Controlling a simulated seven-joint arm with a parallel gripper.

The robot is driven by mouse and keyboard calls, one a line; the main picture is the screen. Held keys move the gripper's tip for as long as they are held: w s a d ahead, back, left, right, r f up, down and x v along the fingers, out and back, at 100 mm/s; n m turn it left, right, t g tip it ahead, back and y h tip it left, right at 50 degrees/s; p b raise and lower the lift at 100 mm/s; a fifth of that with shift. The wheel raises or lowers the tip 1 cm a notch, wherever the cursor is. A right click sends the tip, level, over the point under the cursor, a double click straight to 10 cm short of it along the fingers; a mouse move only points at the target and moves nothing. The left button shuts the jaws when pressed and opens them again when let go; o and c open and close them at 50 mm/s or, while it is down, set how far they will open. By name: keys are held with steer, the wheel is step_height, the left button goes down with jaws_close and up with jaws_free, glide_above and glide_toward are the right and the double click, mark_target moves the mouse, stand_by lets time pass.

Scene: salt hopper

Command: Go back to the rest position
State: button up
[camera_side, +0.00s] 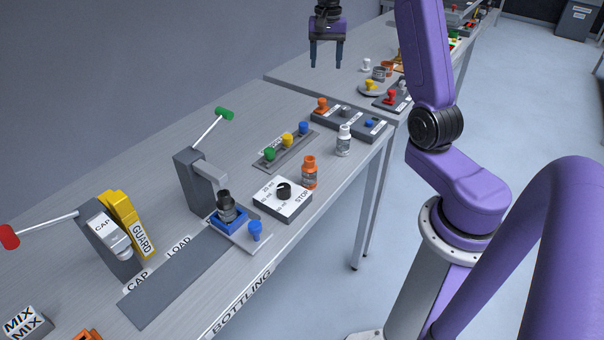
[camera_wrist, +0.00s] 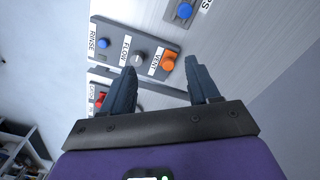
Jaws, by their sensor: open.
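My gripper (camera_side: 326,55) hangs at the top of the side view, above the far part of the bench. Its two dark fingers point down, apart and empty. In the wrist view my gripper (camera_wrist: 165,82) also shows open with nothing between the fingers. Beyond the fingertips lies a grey panel with an orange knob (camera_wrist: 167,62) labelled VENT, a grey knob (camera_wrist: 138,58) labelled FLOW and a blue knob (camera_wrist: 103,43) labelled RINSE. My gripper is apart from everything on the bench.
A red-handled capper (camera_side: 105,232) stands nearer. The space around my gripper is clear.

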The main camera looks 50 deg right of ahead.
steer(key=s+a+n, duration=0.4)
steer(key=a+n, duration=0.2)
steer(key=a, duration=0.6)
steer(key=s+a+n, duration=0.4)
steer(key=a+n, duration=0.1)
steer(key=a, duration=0.7)
steer(key=s+a+f+n, duration=0.1)
steer(key=s+a+n, duration=0.2)
steer(key=s+n, duration=0.3)
steer(key=s+a+f+n, duration=0.1)
steer(key=s+a+n, duration=0.2)
steer(key=s, duration=1.4)
steer(key=n, duration=0.4)
steer(key=shift+a+f, duration=0.3)
steer(key=shift+f, duration=0.05)
steer(key=shift+c, duration=0.2)
